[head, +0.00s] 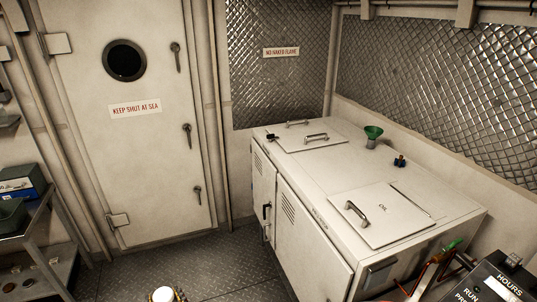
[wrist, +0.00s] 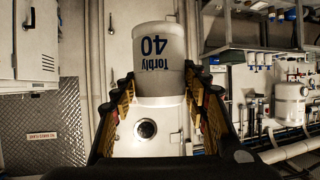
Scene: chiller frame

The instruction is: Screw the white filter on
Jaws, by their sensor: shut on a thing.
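The white filter (wrist: 158,55) is a white cylinder with "Torbly 40" in dark letters, upside down in the wrist view. My gripper (wrist: 158,92) is shut on it, one yellow-and-black jaw on each side. In the head view, the round white end of the filter (head: 163,294) shows at the bottom edge, with bits of my gripper (head: 165,297) beside it; the rest is cut off. The filter is held in the air, clear of the white cabinet (head: 365,175). I cannot make out a mount for the filter in either view.
Copper pipes and an hours panel (head: 492,284) stand at lower right. A shelf rack (head: 30,225) is at left. The floor (head: 225,268) before the door (head: 130,120) is clear.

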